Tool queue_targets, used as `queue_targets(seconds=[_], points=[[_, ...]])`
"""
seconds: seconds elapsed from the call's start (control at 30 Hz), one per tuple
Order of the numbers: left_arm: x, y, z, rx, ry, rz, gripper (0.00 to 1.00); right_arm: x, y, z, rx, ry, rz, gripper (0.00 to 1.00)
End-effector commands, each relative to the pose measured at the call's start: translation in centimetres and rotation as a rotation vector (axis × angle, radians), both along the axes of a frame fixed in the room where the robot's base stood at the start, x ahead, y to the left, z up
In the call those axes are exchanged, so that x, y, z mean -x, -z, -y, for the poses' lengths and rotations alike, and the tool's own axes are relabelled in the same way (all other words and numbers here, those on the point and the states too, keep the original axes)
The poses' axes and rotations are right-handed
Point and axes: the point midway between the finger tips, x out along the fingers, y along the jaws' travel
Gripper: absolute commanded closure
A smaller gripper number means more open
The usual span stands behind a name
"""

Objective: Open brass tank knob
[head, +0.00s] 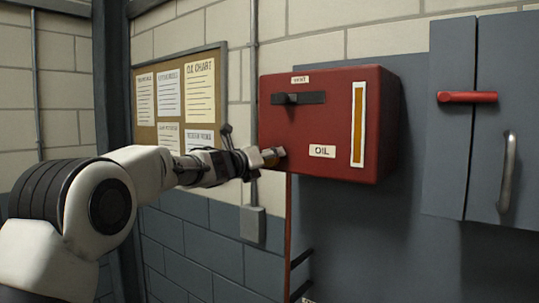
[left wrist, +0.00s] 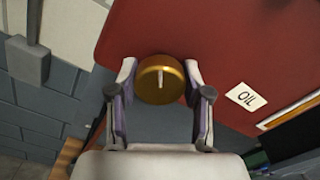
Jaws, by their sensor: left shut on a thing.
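The brass knob (left wrist: 160,80) is a round disc with a pale line across its face, at the lower left of the red oil tank (head: 318,140). In the left wrist view it sits between the two fingers of my left gripper (left wrist: 161,84), with a finger at each side. In the head view my left gripper (head: 265,158) reaches the tank's lower left corner and mostly covers the knob. The gripper is shut on the knob. The red tank also shows in the left wrist view (left wrist: 215,35). My right gripper is not in view.
The tank front has a black lever (head: 300,98), an OIL label (head: 322,151) and an amber sight gauge (head: 358,122). A grey cabinet with a red handle (head: 467,97) stands at the right. A notice board (head: 146,140) and a conduit box (head: 252,224) are on the wall.

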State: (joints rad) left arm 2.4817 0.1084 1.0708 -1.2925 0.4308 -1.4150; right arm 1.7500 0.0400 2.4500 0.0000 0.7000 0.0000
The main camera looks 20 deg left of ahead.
Motion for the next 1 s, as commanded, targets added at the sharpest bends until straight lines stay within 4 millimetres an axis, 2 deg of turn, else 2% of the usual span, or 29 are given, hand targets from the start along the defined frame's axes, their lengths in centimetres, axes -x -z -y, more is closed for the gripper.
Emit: queue_targets(seconds=[0.6, 1.0], points=[[0.0, 0.0, 0.0, 0.547, 0.001, -0.202, 0.86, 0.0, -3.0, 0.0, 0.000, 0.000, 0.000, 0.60], [0.0, 0.2, 0.0, 0.846, 0.000, -0.310, 0.86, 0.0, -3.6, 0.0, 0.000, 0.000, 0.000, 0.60]])
